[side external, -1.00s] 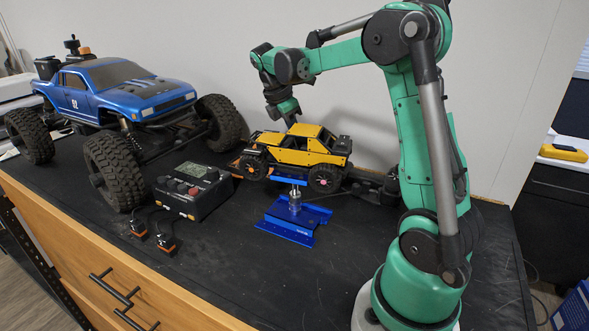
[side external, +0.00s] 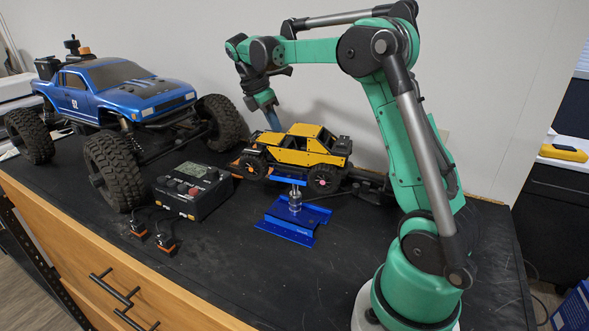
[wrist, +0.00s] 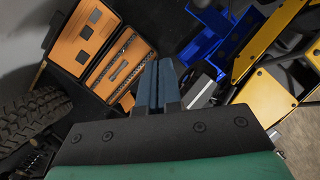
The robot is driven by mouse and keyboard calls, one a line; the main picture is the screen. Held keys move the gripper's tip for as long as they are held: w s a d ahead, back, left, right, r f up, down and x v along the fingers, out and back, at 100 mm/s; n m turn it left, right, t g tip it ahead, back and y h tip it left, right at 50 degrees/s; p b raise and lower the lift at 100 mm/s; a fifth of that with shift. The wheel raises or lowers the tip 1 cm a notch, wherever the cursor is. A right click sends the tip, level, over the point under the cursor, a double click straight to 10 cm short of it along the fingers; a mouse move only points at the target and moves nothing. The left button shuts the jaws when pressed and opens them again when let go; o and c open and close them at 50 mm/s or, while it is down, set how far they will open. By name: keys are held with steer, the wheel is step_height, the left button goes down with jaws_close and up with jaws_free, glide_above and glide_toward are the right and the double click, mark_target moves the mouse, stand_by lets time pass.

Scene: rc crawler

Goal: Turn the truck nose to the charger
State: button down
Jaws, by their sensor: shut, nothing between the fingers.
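The yellow truck (side external: 297,150) sits raised on a blue stand (side external: 290,222), its length running left to right, side toward the camera. The charger appears to be the black box with a screen and knobs (side external: 192,190), on the bench to the truck's front left. My gripper (side external: 273,125) is shut and empty, its blue-grey fingers pointing down by the truck's far left side; I cannot tell whether it touches the truck. In the wrist view the shut fingers (wrist: 158,70) point up the picture. The yellow truck (wrist: 268,92) and part of the blue stand (wrist: 205,35) lie to their right.
A large blue truck (side external: 125,85) stands at the left, its wheel (side external: 220,122) near my gripper's side. An open orange tool case (wrist: 115,65) lies beside the fingers. Two small connectors (side external: 165,242) lie at the front edge. A wall closes the back.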

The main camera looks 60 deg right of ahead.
step_height(320, 180, up, 8)
steer(key=w, duration=0.3)
steer(key=s+m+y, duration=0.2)
steer(key=s+m, duration=0.2)
steer(key=s, duration=0.2)
steer(key=a+x, duration=0.1)
steer(key=x, duration=0.8)
steer(key=shift+f, duration=0.35)
steer(key=shift+d, duration=0.15)
steer(key=shift+s+d, duration=0.2)
steer(key=shift+s, duration=0.35)
steer(key=shift+r, duration=0.15)
